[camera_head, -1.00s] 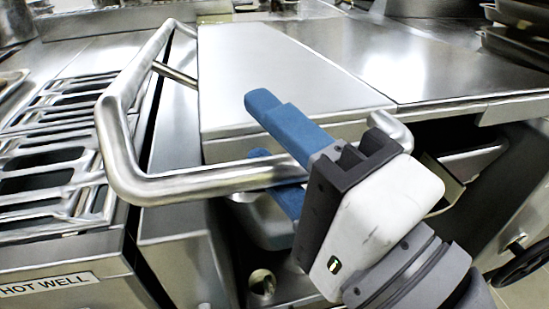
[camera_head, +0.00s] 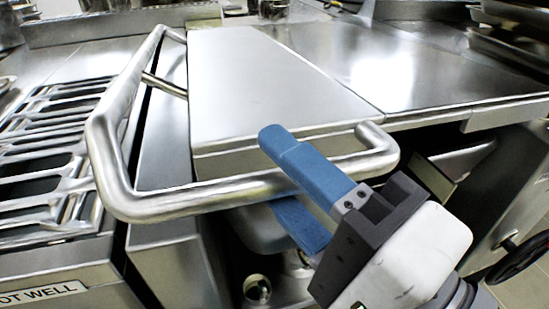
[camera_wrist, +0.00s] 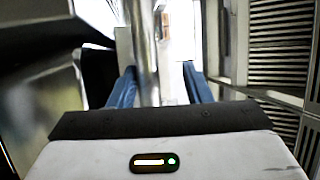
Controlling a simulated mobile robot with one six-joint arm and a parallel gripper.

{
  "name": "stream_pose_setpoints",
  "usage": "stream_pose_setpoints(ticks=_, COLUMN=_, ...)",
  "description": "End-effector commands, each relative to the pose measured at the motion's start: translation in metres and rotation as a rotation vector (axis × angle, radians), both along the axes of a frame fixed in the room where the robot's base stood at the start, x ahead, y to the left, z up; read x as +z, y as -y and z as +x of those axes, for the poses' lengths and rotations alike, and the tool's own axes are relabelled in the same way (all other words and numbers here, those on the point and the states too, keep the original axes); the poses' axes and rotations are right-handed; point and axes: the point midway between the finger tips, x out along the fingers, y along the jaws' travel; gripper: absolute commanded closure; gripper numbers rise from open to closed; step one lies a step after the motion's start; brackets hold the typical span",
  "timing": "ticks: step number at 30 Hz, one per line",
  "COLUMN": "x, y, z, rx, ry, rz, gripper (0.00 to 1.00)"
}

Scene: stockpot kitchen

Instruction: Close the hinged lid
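The hinged lid (camera_head: 265,85) is a flat stainless slab. It lies about level with the worktop beside it; I cannot tell whether it is fully seated. A thick tubular steel handle (camera_head: 215,197) loops around its left side and front. My gripper (camera_head: 272,175) comes from the lower right with its blue fingers apart, one above and one below the front bar near the lid's right corner. In the wrist view, the bar (camera_wrist: 144,50) runs between the spread fingers (camera_wrist: 160,80) with gaps beside it. The lower finger is partly hidden by the bar.
Slotted metal racks (camera_head: 45,155) and a "HOT WELL" label (camera_head: 40,293) are on the left. A steel worktop (camera_head: 420,75) extends right, with stacked trays (camera_head: 515,35) at the far right. A black handwheel (camera_head: 515,262) is at lower right.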

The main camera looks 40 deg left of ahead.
Motion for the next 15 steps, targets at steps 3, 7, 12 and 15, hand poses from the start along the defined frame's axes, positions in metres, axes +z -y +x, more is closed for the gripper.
stream_pose_setpoints(ticks=3, x=-0.005, y=0.007, z=0.000, rx=-0.001, ry=0.002, rz=0.004, gripper=0.57)
stream_pose_setpoints(ticks=7, x=-0.012, y=0.013, z=0.000, rx=-0.001, ry=0.001, rz=0.003, gripper=0.57)
stream_pose_setpoints(ticks=12, x=-0.022, y=0.022, z=0.000, rx=-0.002, ry=0.000, rz=0.003, gripper=0.57)
stream_pose_setpoints(ticks=15, x=-0.027, y=0.027, z=0.000, rx=-0.003, ry=-0.001, rz=0.003, gripper=0.57)
